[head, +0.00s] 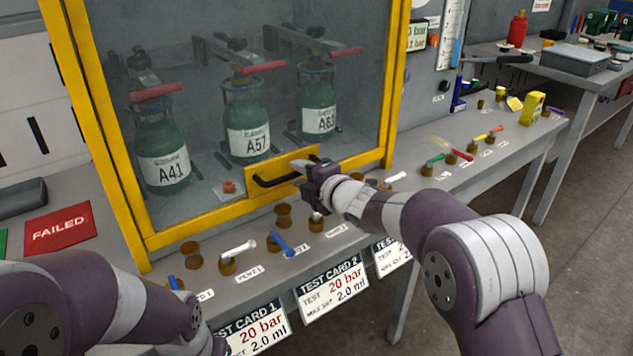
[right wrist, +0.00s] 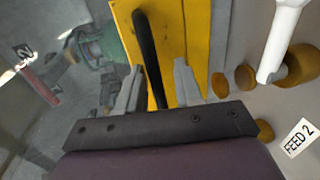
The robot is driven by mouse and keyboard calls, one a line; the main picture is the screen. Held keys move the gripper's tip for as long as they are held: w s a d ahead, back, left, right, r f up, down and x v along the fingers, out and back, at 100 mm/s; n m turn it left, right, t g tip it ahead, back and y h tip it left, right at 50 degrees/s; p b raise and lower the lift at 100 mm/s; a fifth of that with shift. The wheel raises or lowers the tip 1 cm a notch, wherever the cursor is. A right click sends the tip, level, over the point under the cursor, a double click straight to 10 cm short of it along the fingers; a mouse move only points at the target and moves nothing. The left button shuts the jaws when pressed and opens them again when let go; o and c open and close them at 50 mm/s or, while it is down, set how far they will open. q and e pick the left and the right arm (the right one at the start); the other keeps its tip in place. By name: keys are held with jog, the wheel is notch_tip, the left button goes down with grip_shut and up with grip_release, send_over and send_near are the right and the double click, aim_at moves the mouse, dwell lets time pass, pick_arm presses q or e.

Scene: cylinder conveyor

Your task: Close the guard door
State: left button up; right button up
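The guard door (head: 195,213) is a yellow frame with a clear pane, standing in front of three green cylinders. Its black bar handle (head: 272,183) sits on a yellow plate at the lower edge. My right gripper (head: 308,166) is at the right end of this handle. In the right wrist view the handle (right wrist: 148,50) runs between the two fingers of the right gripper (right wrist: 158,78), with a gap on each side. The fingers are apart. I cannot tell whether the door is fully shut. My left arm shows at the lower left; its gripper is out of view.
The bench (head: 420,200) in front of the door holds several brown cups, some with coloured or white valve levers. Test cards (head: 332,288) hang on its front edge. A red FAILED plate (head: 58,228) lies at left. Another table (head: 590,85) stands at back right.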

jog(key=p+v, duration=0.1)
jog(key=v, duration=1)
jog(key=shift+s+d, duration=0.2)
jog(key=shift+s, duration=0.1)
